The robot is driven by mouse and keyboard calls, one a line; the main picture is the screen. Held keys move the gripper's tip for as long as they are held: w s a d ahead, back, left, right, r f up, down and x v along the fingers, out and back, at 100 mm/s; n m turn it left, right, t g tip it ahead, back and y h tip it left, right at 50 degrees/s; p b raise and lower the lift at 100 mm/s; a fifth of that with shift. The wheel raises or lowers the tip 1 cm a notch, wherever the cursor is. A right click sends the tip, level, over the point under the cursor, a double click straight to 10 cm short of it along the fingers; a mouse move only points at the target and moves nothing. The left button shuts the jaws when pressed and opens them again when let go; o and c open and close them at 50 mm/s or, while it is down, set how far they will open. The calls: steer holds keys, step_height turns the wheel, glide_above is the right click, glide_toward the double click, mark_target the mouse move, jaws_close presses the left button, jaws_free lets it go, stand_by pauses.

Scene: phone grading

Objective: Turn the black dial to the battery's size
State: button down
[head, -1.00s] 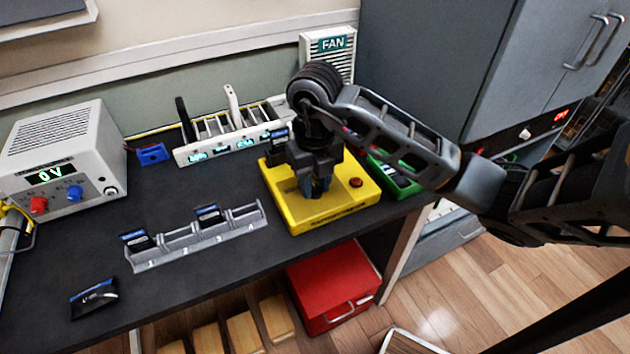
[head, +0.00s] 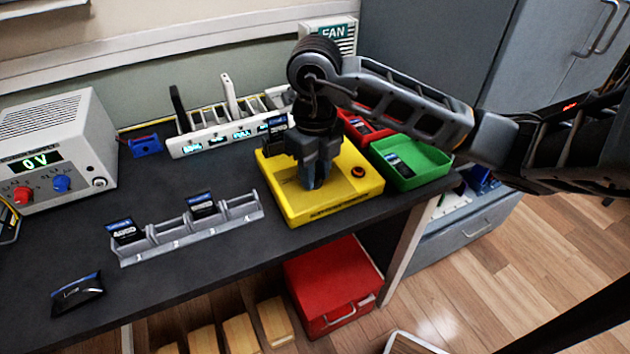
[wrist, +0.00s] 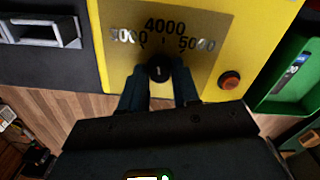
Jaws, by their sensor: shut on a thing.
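The black dial (wrist: 159,68) sits on the yellow tester (head: 337,208), which also shows in the wrist view (wrist: 112,25). Its plate is marked 3000 at left, 4000 at top and 5000 at right. The dial's small white mark points up, roughly toward 4000. My gripper (wrist: 160,84) is shut on the dial, one finger on each side. In the head view my gripper (head: 314,182) points down over the tester and hides the dial. A dark battery (head: 278,123) stands at the tester's back left; its size is too small to read.
A grey rack (head: 190,238) holds two batteries; another battery (head: 77,293) lies loose at front left. Behind are a white charger strip (head: 205,144) and a power supply (head: 55,150) reading 0 V. Green (head: 425,172) and red (head: 352,136) bins stand right of the tester, close by.

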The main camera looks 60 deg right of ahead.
steer(key=n+b, duration=0.1)
steer(key=b, duration=0.1)
steer(key=n+b, duration=0.3)
steer(key=shift+f+b, duration=0.25)
steer(key=shift+b, duration=0.1)
steer(key=shift+r+n+b, duration=0.15)
steer(key=shift+n+b, duration=0.65)
steer(key=shift+b, duration=0.3)
steer(key=shift+r, duration=0.1)
steer(key=c, duration=0.8)
jaws_free()
steer(key=shift+r, duration=0.1)
step_height(320, 180, up, 8)
steer(key=shift+f, duration=0.2)
